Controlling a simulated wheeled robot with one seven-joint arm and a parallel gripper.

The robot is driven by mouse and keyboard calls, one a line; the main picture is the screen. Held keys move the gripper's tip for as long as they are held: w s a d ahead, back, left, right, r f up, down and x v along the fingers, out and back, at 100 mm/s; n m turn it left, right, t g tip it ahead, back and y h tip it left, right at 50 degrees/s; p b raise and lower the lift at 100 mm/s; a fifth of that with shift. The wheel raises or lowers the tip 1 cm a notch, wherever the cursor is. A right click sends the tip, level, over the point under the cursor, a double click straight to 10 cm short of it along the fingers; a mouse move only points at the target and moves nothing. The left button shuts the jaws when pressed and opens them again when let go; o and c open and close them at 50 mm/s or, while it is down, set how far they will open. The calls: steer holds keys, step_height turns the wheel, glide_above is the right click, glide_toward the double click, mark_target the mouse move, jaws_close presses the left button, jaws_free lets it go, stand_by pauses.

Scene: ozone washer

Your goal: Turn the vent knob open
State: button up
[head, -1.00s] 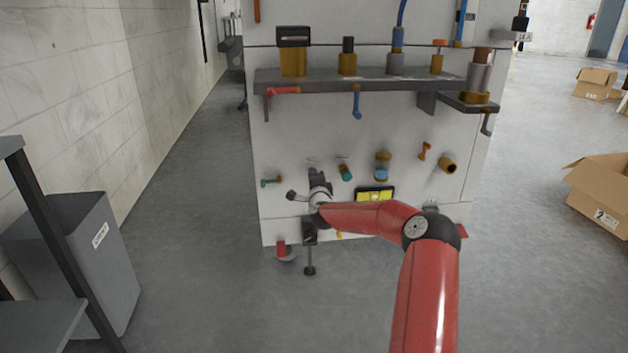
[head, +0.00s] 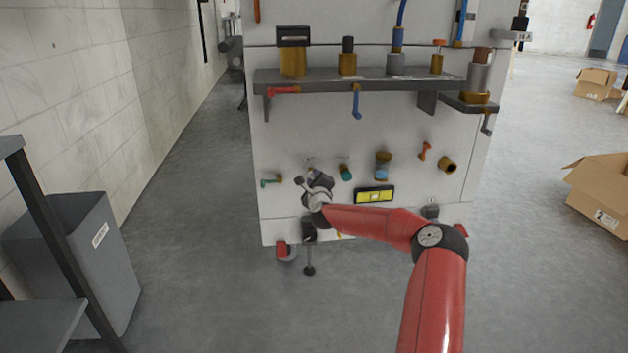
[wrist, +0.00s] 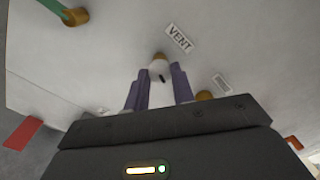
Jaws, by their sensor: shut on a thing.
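The vent knob (wrist: 157,66) is a small white knob with a dark mark, on a brass stem on the white panel. The VENT label (wrist: 179,37) is just beside it in the wrist view. My gripper (wrist: 160,75) has its two purple fingers on either side of the knob and is shut on it. In the head view my gripper (head: 314,178) is tilted against the lower left of the washer panel (head: 310,125) and hides the knob.
A shelf (head: 365,82) with fittings juts out above. A grey bin (head: 85,255) stands at left.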

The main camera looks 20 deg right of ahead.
stand_by(0.4)
steer(key=o, duration=1)
steer(key=v, duration=0.8)
steer(key=shift+w, duration=0.1)
